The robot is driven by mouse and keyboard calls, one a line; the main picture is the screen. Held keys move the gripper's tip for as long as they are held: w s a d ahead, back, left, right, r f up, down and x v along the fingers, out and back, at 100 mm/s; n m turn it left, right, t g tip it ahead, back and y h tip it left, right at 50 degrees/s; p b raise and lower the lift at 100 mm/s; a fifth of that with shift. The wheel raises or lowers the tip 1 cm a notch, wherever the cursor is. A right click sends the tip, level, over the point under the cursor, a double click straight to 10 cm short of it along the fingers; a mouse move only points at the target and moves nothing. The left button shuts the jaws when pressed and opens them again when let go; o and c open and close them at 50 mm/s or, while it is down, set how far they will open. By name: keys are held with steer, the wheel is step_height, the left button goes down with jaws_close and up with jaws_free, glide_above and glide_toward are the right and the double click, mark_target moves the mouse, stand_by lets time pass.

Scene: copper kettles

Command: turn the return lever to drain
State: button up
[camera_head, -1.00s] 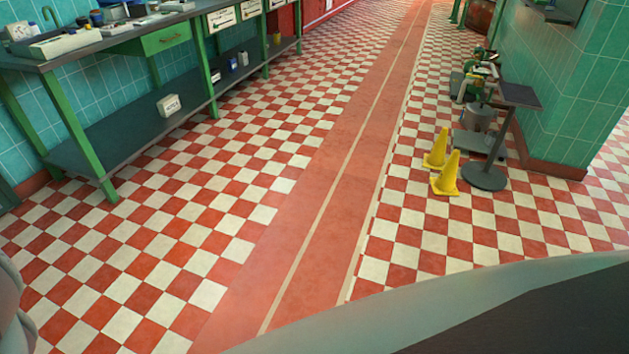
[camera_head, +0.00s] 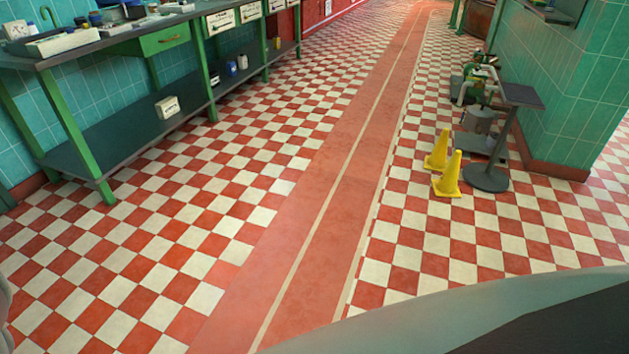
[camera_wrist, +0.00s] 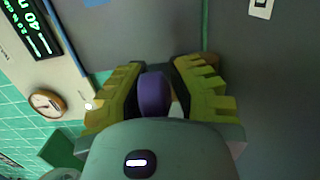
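I cannot make out the return lever for certain in either view. My gripper (camera_wrist: 158,64) shows in the wrist view with its two yellow-green ribbed fingers apart. A rounded purple thing (camera_wrist: 153,93) shows between the fingers, close to the left one, with a gap to the right one. I cannot tell whether it lies between the fingers or beyond them. A small whitish patch beside it is mostly hidden. My gripper is not visible in the head view.
A long bench (camera_head: 110,130) with a lower shelf lines the left wall. Two yellow cones (camera_head: 448,175) and a dark stand (camera_head: 487,178) stand at right, near green machinery (camera_head: 480,80). The checkered floor between is clear. The wrist view shows a clock (camera_wrist: 47,103) and a lit display (camera_wrist: 27,27).

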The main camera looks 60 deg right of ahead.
steer(key=o, duration=0.4)
steer(key=d, duration=0.4)
steer(key=w+d, duration=0.1)
steer(key=d, duration=0.7)
steer(key=shift+w, duration=0.25)
steer(key=shift+o, duration=0.2)
